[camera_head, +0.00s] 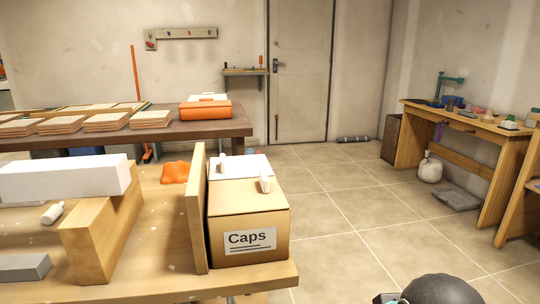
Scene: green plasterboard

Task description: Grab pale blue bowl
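I cannot make out a pale blue bowl anywhere in the head view. My gripper is not in view. A dark rounded part at the bottom right edge looks like a piece of my own arm.
A wooden workbench (240,280) holds a Caps box (248,222), an upright board (196,208), a white block (65,178) and an orange cloth (175,172). Behind it is a table (215,128) with stacked tiles. A cluttered bench (480,128) stands right. The tiled floor (345,215) between is open.

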